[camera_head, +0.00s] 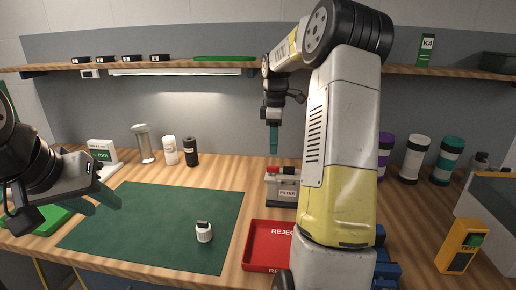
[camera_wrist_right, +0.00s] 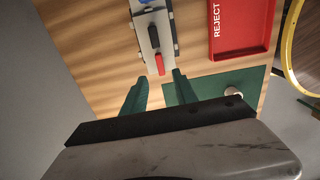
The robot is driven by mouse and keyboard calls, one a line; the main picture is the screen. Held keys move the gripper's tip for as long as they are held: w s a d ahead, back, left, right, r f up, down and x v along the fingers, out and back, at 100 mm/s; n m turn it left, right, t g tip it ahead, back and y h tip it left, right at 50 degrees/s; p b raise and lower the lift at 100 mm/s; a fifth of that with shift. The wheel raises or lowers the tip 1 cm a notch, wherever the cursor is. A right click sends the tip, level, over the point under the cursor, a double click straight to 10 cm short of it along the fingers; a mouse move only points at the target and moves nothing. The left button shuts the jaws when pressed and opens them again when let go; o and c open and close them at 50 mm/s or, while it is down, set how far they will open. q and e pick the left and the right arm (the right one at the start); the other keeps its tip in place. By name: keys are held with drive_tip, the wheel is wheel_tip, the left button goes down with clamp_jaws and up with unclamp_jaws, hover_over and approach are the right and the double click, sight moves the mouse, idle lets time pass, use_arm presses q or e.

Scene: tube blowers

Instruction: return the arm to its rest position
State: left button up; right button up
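My right arm rises through the middle of the head view and bends over toward the back of the bench. Its right gripper (camera_head: 273,142) points down above the filter device (camera_head: 283,187), which has a red handle. In the right wrist view my right gripper (camera_wrist_right: 160,82) has its two green fingers apart with nothing between them; the red handle (camera_wrist_right: 160,64) lies beyond the fingertips. My left gripper (camera_head: 112,200) is at the left, above the green mat (camera_head: 150,225), with its fingers apart and empty.
A small white jar (camera_head: 204,233) with a dark top stands on the mat. A red reject tray (camera_head: 262,245) is beside it. Several banded containers (camera_head: 413,160) and a yellow tester (camera_head: 460,247) stand at the right. A wooden shelf (camera_head: 180,65) runs along the wall behind my right gripper.

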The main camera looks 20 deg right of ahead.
idle(0.3)
drive_tip(key=s+a+r+m+t, duration=0.25)
drive_tip(key=s+a+r, duration=0.2)
drive_tip(key=s, duration=0.25)
drive_tip(key=s+a+r+m+t, duration=0.1)
drive_tip(key=s+a+r+m, duration=0.25)
drive_tip(key=s+a, duration=0.2)
drive_tip(key=s+a+f+m+t+y, duration=0.1)
drive_tip(key=s+a+m, duration=0.4)
drive_tip(key=s, duration=0.9)
drive_tip(key=shift+s+a+f+m+t+y, duration=0.15)
drive_tip(key=shift+s+a+m+t+y, duration=0.15)
drive_tip(key=shift+m+t+y, duration=0.45)
